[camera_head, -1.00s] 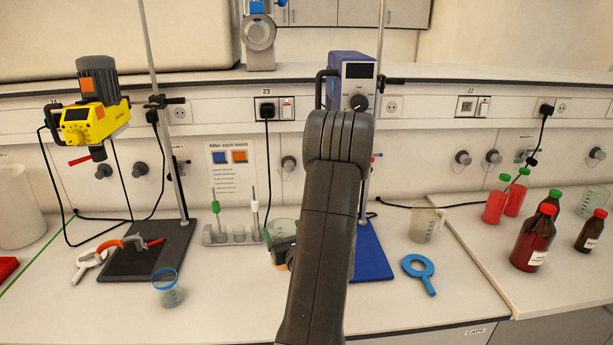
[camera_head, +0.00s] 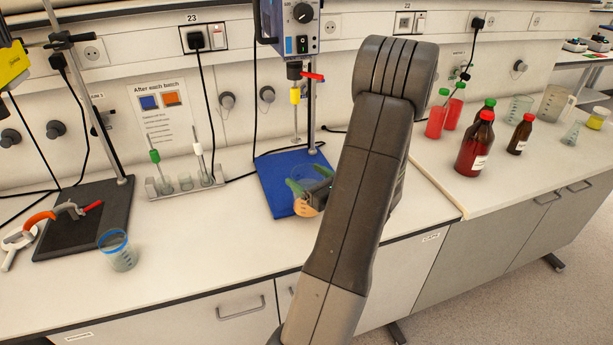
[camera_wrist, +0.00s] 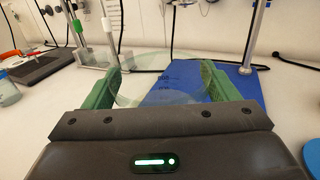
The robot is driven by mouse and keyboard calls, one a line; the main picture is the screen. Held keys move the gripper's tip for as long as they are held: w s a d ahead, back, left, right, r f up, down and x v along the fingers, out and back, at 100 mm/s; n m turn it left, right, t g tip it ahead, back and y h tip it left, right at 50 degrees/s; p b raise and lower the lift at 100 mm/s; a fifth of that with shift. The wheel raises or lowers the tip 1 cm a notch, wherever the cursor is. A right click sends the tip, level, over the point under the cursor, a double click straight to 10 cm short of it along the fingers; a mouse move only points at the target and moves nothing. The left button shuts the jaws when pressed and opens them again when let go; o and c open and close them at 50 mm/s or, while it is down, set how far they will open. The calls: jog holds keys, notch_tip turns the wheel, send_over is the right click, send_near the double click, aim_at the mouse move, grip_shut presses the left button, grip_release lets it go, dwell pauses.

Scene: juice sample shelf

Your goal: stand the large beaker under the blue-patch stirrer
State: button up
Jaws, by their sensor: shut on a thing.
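The blue-patch stirrer (camera_head: 290,25) hangs on a rod at the back, its shaft pointing down over a blue base plate (camera_head: 272,178). My gripper (camera_head: 318,186) is shut on a large clear beaker (camera_head: 302,174), partly hidden by the gripper and my arm. In the head view the beaker overlaps the plate's front right part, in front of the shaft. In the wrist view the clear beaker (camera_wrist: 150,92) looks upright between the green fingers, with the blue plate (camera_wrist: 195,82) behind it and to its right. I cannot tell whether the beaker touches the plate.
A small blue-rimmed beaker (camera_head: 117,252) stands at the left, near a dark base plate (camera_head: 85,222) with an orange-handled clamp. A rack (camera_head: 183,186) is left of the blue plate. Red bottles (camera_head: 476,145) stand on the right bench. The front bench strip is mostly clear.

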aim_at(305, 171)
jog(key=shift+w+a+f, duration=0.15)
jog(key=shift+w+a, duration=0.15)
jog(key=shift+w, duration=0.55)
jog(key=shift+w+a+f, duration=0.2)
jog(key=shift+w+a, duration=0.1)
jog(key=shift+w, duration=0.6)
jog(key=shift+w+a+f, duration=0.15)
jog(key=shift+w+a, duration=0.15)
jog(key=shift+w, duration=0.55)
jog(key=shift+w+a+f+b, duration=0.1)
jog(key=shift+w+a+b, duration=0.15)
jog(key=shift+w, duration=0.65)
jog(key=shift+w+a+b, duration=0.1)
jog(key=shift+w+a, duration=0.25)
jog(key=shift+w, duration=0.55)
jog(key=shift+f+b, duration=0.25)
jog(key=shift+b, duration=0.2)
jog(key=o, duration=1.8)
jog(key=shift+s, duration=0.1)
